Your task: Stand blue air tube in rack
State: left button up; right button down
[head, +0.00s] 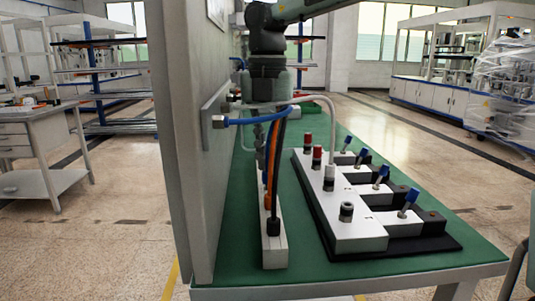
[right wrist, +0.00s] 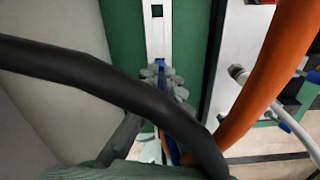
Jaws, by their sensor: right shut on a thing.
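The blue air tube (head: 250,120) shows in the head view as a near-level arc with a metal fitting at its left end. Its lower part is hidden behind the other tubes. The white rack (head: 273,252) stands along the left side of the green table. My right gripper (head: 262,152) reaches down over the rack, its fingers partly covered by tubes. In the right wrist view the right gripper (right wrist: 163,80) is shut on a blue piece of tube (right wrist: 161,64) above the rack (right wrist: 157,30). Whether the tube touches the rack is unclear. My left gripper is out of view.
A black tube (head: 276,190) and an orange tube (head: 267,180) stand at the rack; both cross the right wrist view. A white block (head: 345,230) with fittings and blue-handled valves stands to the right, with a pale tube (head: 332,130). A grey panel (head: 184,150) borders the left.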

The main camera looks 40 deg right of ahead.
jog(key=shift+f+b, duration=0.4)
jog(key=shift+f, duration=0.2)
jog(key=c, duration=1.6)
grip_release()
notch_tip(320, 180, up, 12)
jog(key=shift+r, duration=0.1)
